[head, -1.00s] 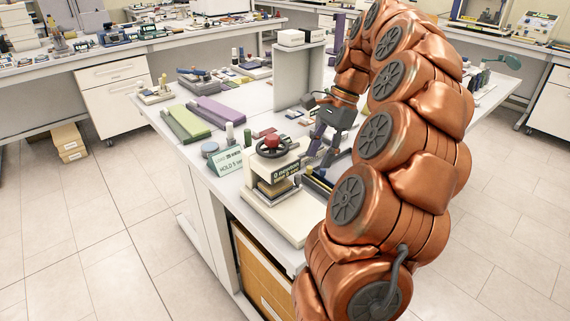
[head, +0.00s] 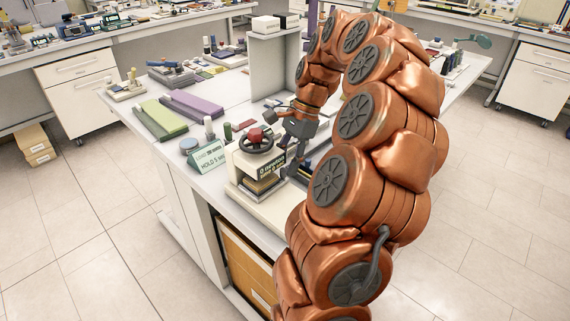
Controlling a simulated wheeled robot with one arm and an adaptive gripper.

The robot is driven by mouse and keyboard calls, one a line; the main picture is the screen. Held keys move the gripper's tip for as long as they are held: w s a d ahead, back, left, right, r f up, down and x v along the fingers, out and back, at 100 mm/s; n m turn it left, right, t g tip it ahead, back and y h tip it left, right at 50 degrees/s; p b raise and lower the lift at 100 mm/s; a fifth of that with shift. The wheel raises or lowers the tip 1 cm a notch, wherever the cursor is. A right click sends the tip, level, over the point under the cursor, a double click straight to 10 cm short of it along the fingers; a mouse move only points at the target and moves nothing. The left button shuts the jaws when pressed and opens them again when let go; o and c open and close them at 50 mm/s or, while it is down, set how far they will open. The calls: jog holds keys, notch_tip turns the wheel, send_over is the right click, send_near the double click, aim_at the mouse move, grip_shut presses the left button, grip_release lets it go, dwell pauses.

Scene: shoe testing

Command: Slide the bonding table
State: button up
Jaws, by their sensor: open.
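A small cream press (head: 243,163) with a dark handwheel and red hub stands on the front part of the white workbench. A dark and yellowish stack (head: 262,184) sits under its head, above a pale base (head: 281,208). I cannot tell which of these parts is the bonding table. My gripper (head: 291,171) is open, pointing down just right of the press head. Its fingers are small and partly overlap dark items behind the press, so I cannot tell whether they touch anything. My copper arm hides the bench to the right.
A green sign (head: 208,156) stands left of the press, beside a round grey-blue tin (head: 188,145). Green (head: 160,118) and purple (head: 193,104) long pads lie farther back. A white shelf unit (head: 277,65) rises behind the gripper.

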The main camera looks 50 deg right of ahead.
jog(key=shift+x, duration=0.75)
grip_shut()
dwell(0.4)
